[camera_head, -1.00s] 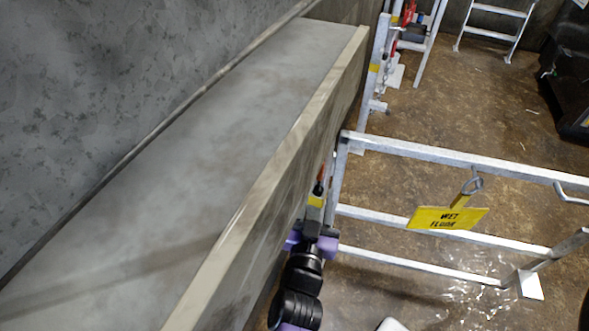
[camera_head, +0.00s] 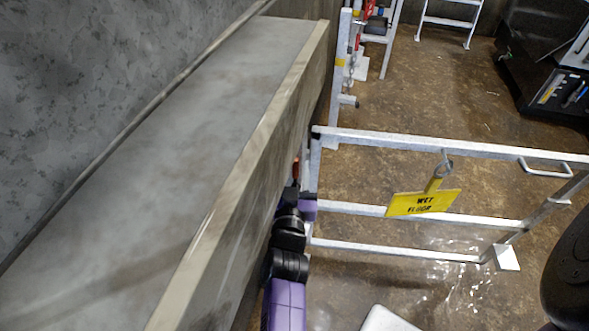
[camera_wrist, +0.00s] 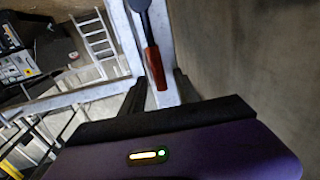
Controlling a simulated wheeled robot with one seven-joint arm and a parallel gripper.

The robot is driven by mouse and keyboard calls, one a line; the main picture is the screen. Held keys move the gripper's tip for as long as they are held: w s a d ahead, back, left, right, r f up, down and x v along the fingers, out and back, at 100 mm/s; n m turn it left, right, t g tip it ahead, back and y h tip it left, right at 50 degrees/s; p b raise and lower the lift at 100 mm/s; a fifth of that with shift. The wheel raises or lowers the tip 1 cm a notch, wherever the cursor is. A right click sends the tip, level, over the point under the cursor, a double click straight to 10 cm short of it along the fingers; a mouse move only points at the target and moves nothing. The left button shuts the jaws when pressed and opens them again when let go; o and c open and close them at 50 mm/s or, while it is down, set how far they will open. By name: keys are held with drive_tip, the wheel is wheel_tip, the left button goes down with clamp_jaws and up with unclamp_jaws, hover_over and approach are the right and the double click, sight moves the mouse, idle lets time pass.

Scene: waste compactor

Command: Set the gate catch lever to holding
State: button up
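The catch lever has a red grip (camera_wrist: 153,68) and a dark round upper end (camera_wrist: 138,5). In the wrist view it hangs in front of a pale metal post (camera_wrist: 160,40), with the red end pointing down towards my gripper. My gripper (camera_wrist: 159,82) has its two dark fingers apart, one on each side of the lever's lower end. I cannot tell whether either finger touches it. In the head view my gripper (camera_head: 304,197) is beside the gate post, and only a sliver of the red grip (camera_head: 296,168) shows. The metal gate (camera_head: 430,147) extends right from there.
A concrete-like wall with a pale top edge (camera_head: 240,190) runs close along the left of my arm. A yellow wet floor sign (camera_head: 423,203) hangs on the gate. A ladder (camera_head: 447,20) and a dark cabinet (camera_head: 545,70) stand further back. Brown floor lies beyond the gate.

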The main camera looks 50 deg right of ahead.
clamp_jaws()
idle(1.4)
